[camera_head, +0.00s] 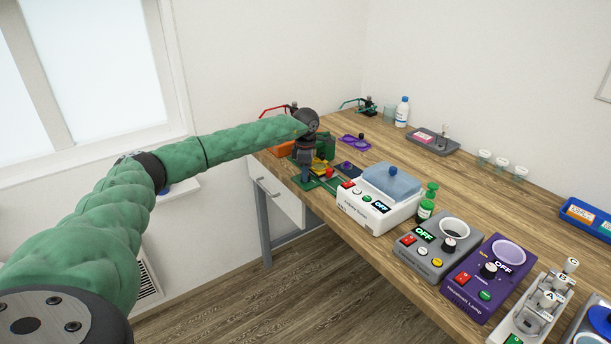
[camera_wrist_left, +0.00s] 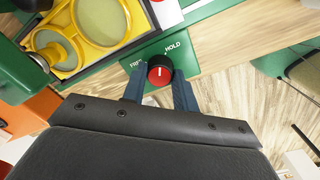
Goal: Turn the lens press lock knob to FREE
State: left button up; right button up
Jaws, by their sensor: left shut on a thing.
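The lock knob (camera_wrist_left: 160,72) is red with a black base and a white mark on top. It sits on a green plate (camera_wrist_left: 152,52) lettered FREE at left and HOLD at right, the first word partly covered. The white mark looks roughly upright in the left wrist view, pointing between the two words. My left gripper (camera_wrist_left: 160,88) is shut on the knob, one blue finger on each side. In the head view my left gripper (camera_head: 306,172) points down at the lens press's green plate (camera_head: 327,184) and hides the knob. My right gripper is not in view.
A white device with a blue lid (camera_head: 390,183) stands close to the right of the gripper. A grey device (camera_head: 438,245) and a purple lamp box (camera_head: 490,276) line the table's front edge. The table's middle is clear.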

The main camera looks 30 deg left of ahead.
pick_arm(q)
jog(key=n+b, duration=0.2)
jog(key=n, duration=0.4)
jog(key=shift+f, duration=0.1)
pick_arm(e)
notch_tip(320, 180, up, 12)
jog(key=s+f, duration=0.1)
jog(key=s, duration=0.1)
pick_arm(q)
jog(key=n+b, duration=0.1)
jog(key=n, duration=0.3)
jog(key=shift+b, duration=0.35)
jog(key=n, duration=0.3)
jog(key=shift+n+b, duration=0.35)
jog(key=shift+n, duration=0.45)
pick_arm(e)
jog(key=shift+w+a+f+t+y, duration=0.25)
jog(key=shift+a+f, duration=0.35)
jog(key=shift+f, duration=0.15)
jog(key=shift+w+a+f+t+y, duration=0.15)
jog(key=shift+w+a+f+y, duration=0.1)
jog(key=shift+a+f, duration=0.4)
pick_arm(q)
jog(key=shift+w, duration=0.1)
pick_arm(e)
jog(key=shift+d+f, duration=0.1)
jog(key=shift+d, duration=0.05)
pick_arm(q)
jog(key=o, duration=0.7)
